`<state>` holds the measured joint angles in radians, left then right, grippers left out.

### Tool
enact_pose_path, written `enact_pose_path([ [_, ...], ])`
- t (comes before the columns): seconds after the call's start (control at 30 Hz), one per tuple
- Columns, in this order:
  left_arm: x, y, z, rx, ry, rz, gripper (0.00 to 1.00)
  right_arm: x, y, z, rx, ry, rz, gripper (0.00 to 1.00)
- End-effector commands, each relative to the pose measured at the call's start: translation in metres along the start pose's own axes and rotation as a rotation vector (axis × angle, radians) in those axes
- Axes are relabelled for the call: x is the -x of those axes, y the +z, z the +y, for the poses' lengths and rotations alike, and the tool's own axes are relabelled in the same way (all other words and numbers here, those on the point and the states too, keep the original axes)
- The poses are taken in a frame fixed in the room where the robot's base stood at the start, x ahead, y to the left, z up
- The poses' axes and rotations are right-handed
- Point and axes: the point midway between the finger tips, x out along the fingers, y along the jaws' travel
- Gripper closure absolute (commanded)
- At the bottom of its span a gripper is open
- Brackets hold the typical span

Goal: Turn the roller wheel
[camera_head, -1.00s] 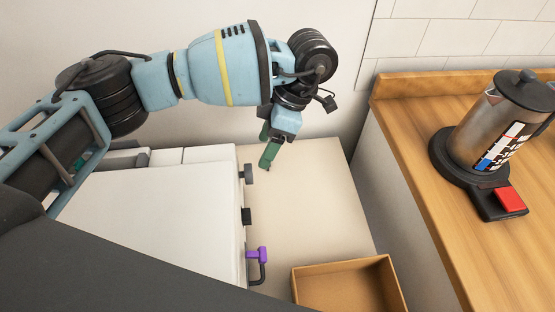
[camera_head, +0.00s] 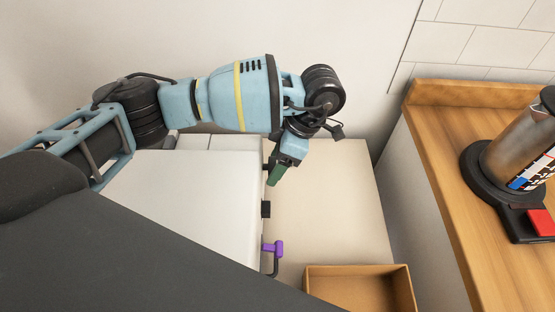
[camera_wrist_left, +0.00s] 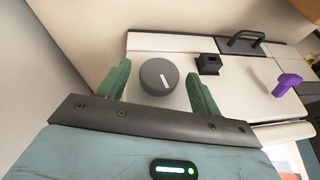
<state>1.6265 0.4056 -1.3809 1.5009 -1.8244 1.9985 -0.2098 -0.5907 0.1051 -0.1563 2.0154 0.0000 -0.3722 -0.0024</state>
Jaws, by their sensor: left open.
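The wheel is a round dark grey knob with a white mark (camera_wrist_left: 158,77) on the front of a white box-shaped machine (camera_head: 185,195). In the wrist view it shows between the two green fingers of my left gripper (camera_wrist_left: 160,84), which is open. I cannot tell whether the fingers touch it. In the head view my left gripper (camera_head: 276,175) points down beside the machine's front, and its fingers partly hide the wheel. My right gripper is not in view.
A black block (camera_head: 266,209) and a purple lever (camera_head: 273,249) stick out of the same front. A black handle (camera_wrist_left: 244,41) shows beyond them. An open brown box (camera_head: 360,285) stands at the bottom. A kettle (camera_head: 520,145) stands on the wooden counter (camera_head: 445,150) at right.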

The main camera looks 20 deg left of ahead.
Motion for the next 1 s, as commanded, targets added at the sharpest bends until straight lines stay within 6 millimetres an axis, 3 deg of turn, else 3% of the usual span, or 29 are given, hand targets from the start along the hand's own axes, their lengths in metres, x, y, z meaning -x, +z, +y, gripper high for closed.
enact_pose_path([
  [0.2, 0.0, 0.0, 0.0, 0.0, 0.0, -0.001, 0.35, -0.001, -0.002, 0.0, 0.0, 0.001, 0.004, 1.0],
  [0.53, 0.0, 0.0, 0.0, 0.0, 0.001, 0.0, 0.79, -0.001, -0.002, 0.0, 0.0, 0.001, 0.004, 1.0],
  [1.0, 0.003, -0.001, -0.003, 0.047, 0.121, 0.01, 0.8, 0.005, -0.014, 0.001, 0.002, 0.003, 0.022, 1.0],
])
